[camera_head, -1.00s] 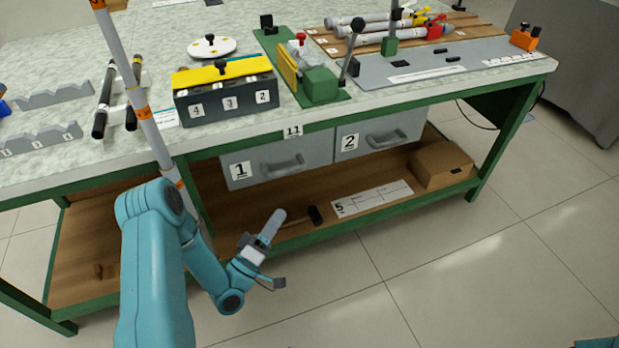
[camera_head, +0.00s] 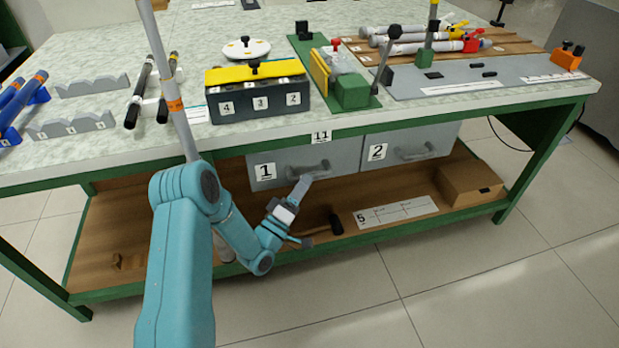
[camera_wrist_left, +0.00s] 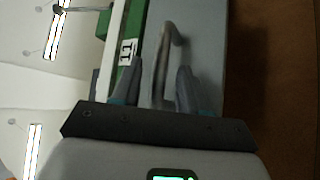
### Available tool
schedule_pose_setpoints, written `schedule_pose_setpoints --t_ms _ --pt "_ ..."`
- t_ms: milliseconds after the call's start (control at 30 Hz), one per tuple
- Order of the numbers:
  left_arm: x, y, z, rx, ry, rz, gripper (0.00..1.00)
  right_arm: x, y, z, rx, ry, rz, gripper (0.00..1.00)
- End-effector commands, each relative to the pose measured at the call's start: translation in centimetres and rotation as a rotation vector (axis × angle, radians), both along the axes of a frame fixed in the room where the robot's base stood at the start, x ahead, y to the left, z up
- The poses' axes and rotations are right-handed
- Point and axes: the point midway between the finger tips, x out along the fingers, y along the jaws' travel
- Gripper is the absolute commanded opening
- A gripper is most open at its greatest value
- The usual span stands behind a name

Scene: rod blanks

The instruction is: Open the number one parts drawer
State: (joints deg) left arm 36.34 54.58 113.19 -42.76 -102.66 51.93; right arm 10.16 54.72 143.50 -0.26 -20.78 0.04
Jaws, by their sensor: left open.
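The number one parts drawer (camera_head: 270,180) is a grey front labelled 1, under the bench top. It looks shut. Its grey bar handle (camera_head: 308,169) is partly covered by my left gripper (camera_head: 303,186), which has reached it from below and in front. In the left wrist view the open fingers of my left gripper (camera_wrist_left: 155,82) stand on either side of the handle (camera_wrist_left: 163,62), with visible gaps. Whether either finger touches it I cannot tell. My right gripper is not in view.
Drawer 2 (camera_head: 403,150) is beside it on the right. The bench's lower shelf (camera_head: 345,198) holds a black-headed hammer (camera_head: 335,225), a label sheet (camera_head: 396,211) and a cardboard box (camera_head: 470,187). The bench edge (camera_head: 215,138) runs above. The floor in front is clear.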

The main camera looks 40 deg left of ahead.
Motion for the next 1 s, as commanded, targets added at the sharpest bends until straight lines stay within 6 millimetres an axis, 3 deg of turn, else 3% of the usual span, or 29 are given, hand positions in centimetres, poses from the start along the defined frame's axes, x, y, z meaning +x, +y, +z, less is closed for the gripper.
schedule_pose_setpoints --t_ms 200,533,567,700,1000 --pt "2.5 -0.2 1.1 0.0 -0.001 -0.002 0.44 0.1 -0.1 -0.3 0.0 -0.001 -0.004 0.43" --pt "3.0 -0.1 1.3 -0.001 0.001 0.0 0.44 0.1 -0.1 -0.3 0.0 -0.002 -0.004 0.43" --pt "2.9 -0.1 1.3 -0.001 0.001 0.0 0.41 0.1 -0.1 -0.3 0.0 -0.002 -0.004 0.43" --pt "2.9 -0.2 1.2 -0.001 0.001 0.0 0.0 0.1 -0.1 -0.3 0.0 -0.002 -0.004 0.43" --pt "3.1 -0.2 1.2 -0.001 0.001 0.0 0.0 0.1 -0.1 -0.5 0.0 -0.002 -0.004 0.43"
